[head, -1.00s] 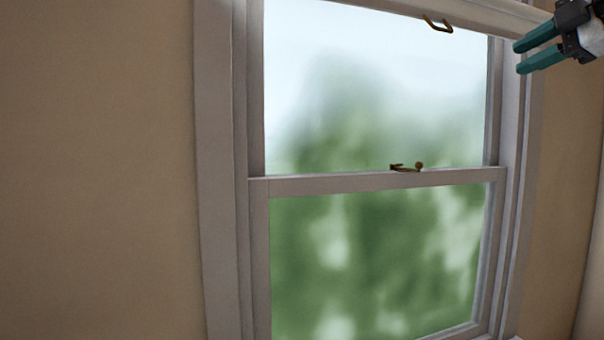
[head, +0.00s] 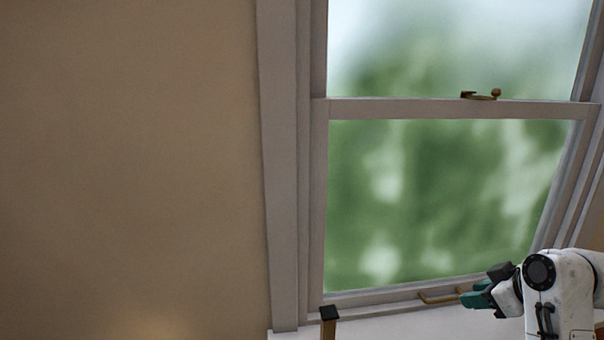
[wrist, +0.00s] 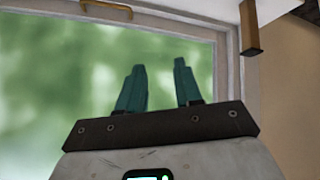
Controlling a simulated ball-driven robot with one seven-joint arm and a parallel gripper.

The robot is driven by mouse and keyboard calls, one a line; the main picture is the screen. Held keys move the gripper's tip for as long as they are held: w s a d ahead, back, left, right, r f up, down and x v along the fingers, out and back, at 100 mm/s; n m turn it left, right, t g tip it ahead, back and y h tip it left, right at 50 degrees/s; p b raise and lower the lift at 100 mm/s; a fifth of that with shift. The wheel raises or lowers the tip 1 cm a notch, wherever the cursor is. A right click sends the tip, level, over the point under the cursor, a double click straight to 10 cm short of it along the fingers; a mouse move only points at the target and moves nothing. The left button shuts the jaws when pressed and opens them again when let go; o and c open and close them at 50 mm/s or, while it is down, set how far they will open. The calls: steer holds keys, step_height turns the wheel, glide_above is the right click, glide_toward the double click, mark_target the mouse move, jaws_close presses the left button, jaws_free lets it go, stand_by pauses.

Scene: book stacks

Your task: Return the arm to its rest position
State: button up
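My gripper (head: 474,297) is at the lower right of the head view, at the end of my white arm. Its teal fingers point left, near the brass handle on the window's bottom rail; I cannot tell from this view whether they touch it. In the wrist view my gripper (wrist: 160,68) has its two fingers apart, with nothing between them and green window glass behind. The brass handle (wrist: 107,8) shows at the top of that view, clear of the fingertips.
The sash window (head: 455,109) fills the right side, with a brass latch (head: 481,95) on its middle rail. A wooden post with a black cap (head: 328,313) stands at the lower left of the window. The beige wall (head: 130,150) on the left is bare.

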steer(key=s+a+f+m+g, duration=0.2)
steer(key=s+a+f, duration=0.3)
steer(key=s+f, duration=0.35)
steer(key=s+a+f+m+g, duration=0.2)
steer(key=s+a+f, duration=0.2)
steer(key=s+f, duration=0.45)
steer(key=s+a+f+m+g+h, duration=0.1)
steer(key=s+f, duration=0.3)
steer(key=s, duration=0.5)
steer(key=s+a+f+m+g+h, duration=0.1)
steer(key=s+f, duration=0.4)
steer(key=s, duration=0.5)
steer(key=shift+a+g+b, duration=0.25)
steer(key=shift+g+b, duration=0.15)
steer(key=shift+g, duration=0.3)
steer(key=shift+s, duration=0.1)
